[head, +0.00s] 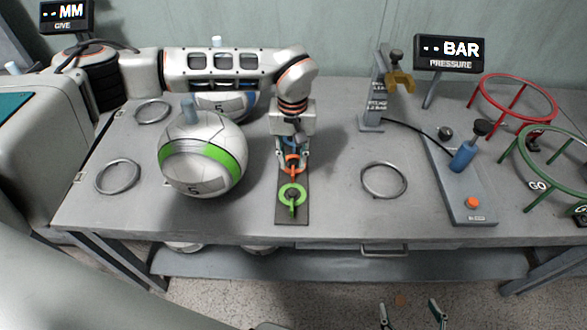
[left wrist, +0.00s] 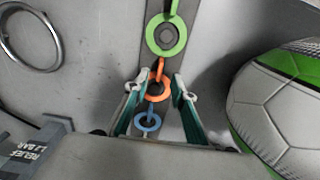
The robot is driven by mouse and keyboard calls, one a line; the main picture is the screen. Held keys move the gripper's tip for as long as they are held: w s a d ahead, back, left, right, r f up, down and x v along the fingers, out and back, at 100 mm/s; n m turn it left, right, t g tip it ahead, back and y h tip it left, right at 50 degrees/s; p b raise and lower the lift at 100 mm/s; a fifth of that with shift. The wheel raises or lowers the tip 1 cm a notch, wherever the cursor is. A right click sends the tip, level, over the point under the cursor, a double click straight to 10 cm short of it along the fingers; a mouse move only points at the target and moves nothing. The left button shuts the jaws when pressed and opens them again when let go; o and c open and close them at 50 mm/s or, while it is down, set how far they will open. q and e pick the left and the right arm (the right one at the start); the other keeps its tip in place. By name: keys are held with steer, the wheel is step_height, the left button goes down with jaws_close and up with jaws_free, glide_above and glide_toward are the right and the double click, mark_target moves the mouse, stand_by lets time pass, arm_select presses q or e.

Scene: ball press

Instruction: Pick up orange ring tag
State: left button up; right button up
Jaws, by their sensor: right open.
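The orange ring tag (head: 292,163) lies on a dark strip (head: 292,215) in the middle of the table, in line with a green ring tag (head: 292,194). In the left wrist view the orange ring tag (left wrist: 158,89) sits between a green ring tag (left wrist: 166,35) and a blue ring tag (left wrist: 147,121). My left gripper (head: 291,162) is over the orange tag. In the left wrist view its fingers (left wrist: 157,90) are open, one on each side of the tag, with small gaps. My right gripper (head: 411,313) is open and empty in front of the table.
A white and green ball (head: 202,172) stands left of the strip, with another ball (head: 226,104) behind it. Loose metal rings (head: 384,180) lie on the table. A pressure unit with a blue pump (head: 463,156) and red (head: 515,91) and green hoop stands are at right.

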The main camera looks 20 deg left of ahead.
mark_target(293, 169)
arm_select(q)
steer(key=shift+w+f, duration=0.1)
steer(key=shift+f, duration=2.3)
jaws_close()
steer(key=shift+r, duration=0.1)
